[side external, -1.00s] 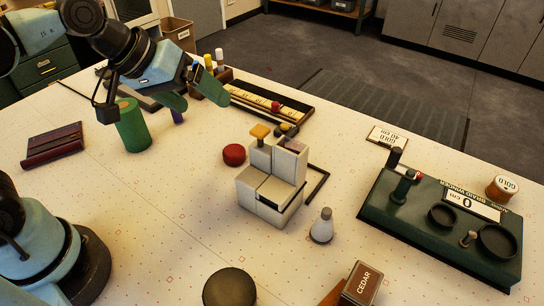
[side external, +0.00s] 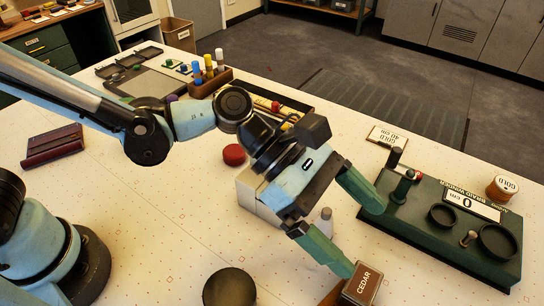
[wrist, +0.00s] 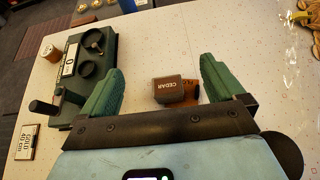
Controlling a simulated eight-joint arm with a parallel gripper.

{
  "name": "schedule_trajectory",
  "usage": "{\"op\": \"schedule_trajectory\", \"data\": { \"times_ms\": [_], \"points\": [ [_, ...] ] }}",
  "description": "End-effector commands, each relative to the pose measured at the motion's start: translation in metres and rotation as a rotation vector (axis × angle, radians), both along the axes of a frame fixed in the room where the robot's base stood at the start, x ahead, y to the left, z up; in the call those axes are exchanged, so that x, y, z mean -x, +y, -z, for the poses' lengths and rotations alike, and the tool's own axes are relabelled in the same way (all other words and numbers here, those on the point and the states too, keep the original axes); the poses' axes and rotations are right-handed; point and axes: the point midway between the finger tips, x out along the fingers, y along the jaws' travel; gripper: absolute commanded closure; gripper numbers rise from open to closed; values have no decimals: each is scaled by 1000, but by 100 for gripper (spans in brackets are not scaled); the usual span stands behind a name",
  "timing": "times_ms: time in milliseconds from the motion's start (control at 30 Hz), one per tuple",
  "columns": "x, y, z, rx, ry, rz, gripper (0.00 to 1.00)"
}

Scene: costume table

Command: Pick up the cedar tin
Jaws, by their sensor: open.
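The cedar tin (side external: 362,284) is a small brown box with a pale edge and the word CEDAR on its label, near the bottom edge of the side view. It also shows in the wrist view (wrist: 175,90), between the two fingers. My gripper (side external: 363,240) has green fingers spread wide and nothing between them in its grasp. In the side view, one fingertip is just above and left of the tin. In the wrist view, my gripper (wrist: 160,66) has the tin ahead of it, nearer the right finger. I cannot tell whether anything touches.
An orange-brown piece (wrist: 213,90) lies against the tin. A dark green braid winder board (side external: 430,225) with posts and rings stands to the right. A dark round object (side external: 230,288) sits left of the tin. Grey-white blocks (side external: 258,205) stand behind my gripper.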

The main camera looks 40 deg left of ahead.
Motion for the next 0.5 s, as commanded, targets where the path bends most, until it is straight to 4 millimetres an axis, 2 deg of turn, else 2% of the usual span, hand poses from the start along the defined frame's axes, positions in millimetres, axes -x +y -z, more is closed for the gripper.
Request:
{"op": "schedule_trajectory", "data": {
  "times_ms": [33,267,500],
  "points": [
    [-1,0,8,0,-1,0,4],
    [-1,0,26,-2,-3,-1,4],
    [-1,0,55,-2,-4,-1,4]
  ]
}}
